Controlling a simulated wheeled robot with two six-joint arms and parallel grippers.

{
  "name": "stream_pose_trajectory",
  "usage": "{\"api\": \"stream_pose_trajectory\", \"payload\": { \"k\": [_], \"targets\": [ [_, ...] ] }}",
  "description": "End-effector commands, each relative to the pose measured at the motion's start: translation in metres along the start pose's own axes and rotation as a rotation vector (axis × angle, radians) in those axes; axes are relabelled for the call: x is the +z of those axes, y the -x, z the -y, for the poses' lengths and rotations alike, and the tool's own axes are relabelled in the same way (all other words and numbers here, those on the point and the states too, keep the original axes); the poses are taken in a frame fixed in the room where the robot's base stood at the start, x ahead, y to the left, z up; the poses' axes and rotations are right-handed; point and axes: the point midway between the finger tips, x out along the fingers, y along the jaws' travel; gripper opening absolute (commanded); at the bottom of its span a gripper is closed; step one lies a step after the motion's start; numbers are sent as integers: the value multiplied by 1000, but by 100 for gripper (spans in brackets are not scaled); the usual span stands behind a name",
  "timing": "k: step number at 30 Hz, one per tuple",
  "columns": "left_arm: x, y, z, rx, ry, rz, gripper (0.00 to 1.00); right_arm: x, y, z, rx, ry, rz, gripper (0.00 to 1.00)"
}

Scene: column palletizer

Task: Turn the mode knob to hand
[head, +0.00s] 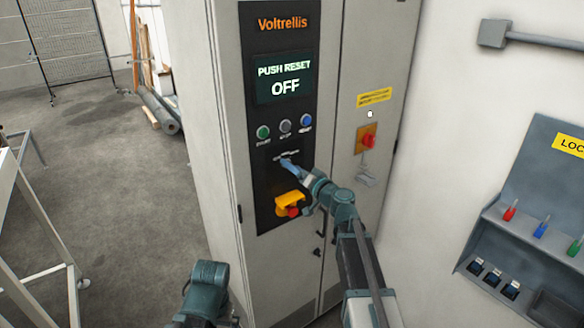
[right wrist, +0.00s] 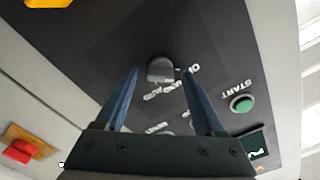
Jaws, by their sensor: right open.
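The mode knob (right wrist: 160,69) is a small grey knob on the dark panel, with white position labels around it; I cannot read its setting. In the right wrist view it shows between and just beyond the two blue fingertips. I cannot tell whether they touch it. My right gripper (head: 286,162) is open at the panel, one finger on each side of the knob. In the head view it largely hides the knob. The display (head: 284,79) above reads "PUSH RESET" and "OFF". A teal part of my left arm shows at the bottom; its gripper is not visible.
Above the knob are a green START button (head: 263,132), a grey button (head: 285,126) and a blue button (head: 306,122). A yellow housing with a red button (head: 292,211) sits below. A red switch (head: 368,141) is on the right door. A lockout board (head: 540,180) hangs at right.

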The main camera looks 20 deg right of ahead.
Motion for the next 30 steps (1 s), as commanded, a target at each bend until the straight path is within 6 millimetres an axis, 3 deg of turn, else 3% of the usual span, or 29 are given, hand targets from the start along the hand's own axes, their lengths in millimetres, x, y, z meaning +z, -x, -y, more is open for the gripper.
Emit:
{"api": "stream_pose_trajectory", "payload": {
  "k": [13, 25, 30],
  "targets": [
    [0, 0, 0, 0, 0, 0, 100, 0, -9, 0, 0, 0, 0, 71],
    [0, 0, 0, 0, 0, 0, 100, 0, -9, 0, 0, 0, 0, 1],
    [0, 0, 0, 0, 0, 0, 100, 0, -9, 0, 0, -1, 0, 0]
  ]
}}
